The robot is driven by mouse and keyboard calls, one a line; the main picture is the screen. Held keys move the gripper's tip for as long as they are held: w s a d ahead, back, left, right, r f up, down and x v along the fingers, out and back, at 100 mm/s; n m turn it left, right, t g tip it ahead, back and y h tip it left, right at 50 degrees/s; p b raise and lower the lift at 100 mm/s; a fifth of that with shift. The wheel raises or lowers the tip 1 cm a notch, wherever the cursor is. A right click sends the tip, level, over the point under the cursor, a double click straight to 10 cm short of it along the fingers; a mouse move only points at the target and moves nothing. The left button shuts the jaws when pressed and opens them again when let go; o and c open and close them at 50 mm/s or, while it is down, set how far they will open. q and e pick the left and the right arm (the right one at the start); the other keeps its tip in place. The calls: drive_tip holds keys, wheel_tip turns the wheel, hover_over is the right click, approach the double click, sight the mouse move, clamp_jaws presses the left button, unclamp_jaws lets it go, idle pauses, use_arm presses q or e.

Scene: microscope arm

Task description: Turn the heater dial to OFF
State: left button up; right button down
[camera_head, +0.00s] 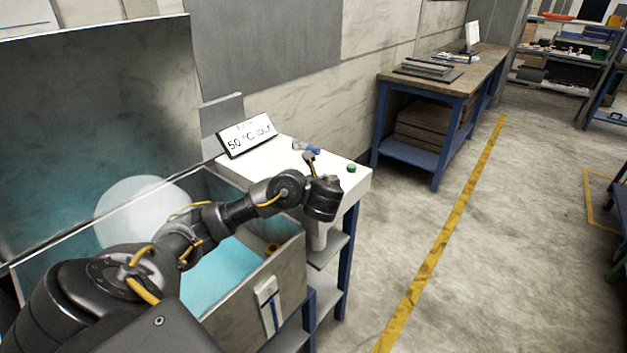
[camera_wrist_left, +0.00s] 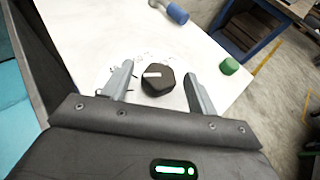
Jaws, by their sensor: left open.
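The heater dial (camera_wrist_left: 158,81) is a dark, many-sided knob with a white pointer mark towards the left of the wrist picture. It sits on a round white scale (camera_wrist_left: 142,68) whose lettering is too small to read. My left gripper (camera_wrist_left: 159,72) is open, with one finger on each side of the dial and a visible gap to it on both sides. In the head view my left wrist (camera_head: 322,198) is over the front of the white console (camera_head: 285,158) and hides the dial. My right gripper is in neither view.
A sign reading 50 °C (camera_head: 247,136) stands at the console's back. A green button (camera_head: 351,168) and a blue-handled item (camera_head: 306,147) are on its top. An open bath of blue liquid (camera_head: 222,275) lies under my left arm. A workbench (camera_head: 440,80) stands behind.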

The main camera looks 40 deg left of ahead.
use_arm(q)
drive_tip(key=p+v, duration=0.2)
drive_tip(key=v, duration=0.6)
drive_tip(key=shift+r+p, duration=0.2)
drive_tip(key=shift+p, duration=0.15)
drive_tip(key=p, duration=0.2)
drive_tip(key=s+d+r+p, duration=0.1)
drive_tip(key=p, duration=0.2)
drive_tip(key=shift+d+r+p, duration=0.1)
drive_tip(key=shift+d+p, duration=0.15)
drive_tip(key=shift+p, duration=0.1)
drive_tip(key=shift+s+d+p, duration=0.15)
drive_tip(key=shift+s+p, duration=0.2)
drive_tip(key=shift+p, duration=0.45)
drive_tip(key=shift+f, duration=0.25)
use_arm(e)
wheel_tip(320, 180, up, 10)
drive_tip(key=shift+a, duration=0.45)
use_arm(q)
drive_tip(key=shift+d+f, duration=0.1)
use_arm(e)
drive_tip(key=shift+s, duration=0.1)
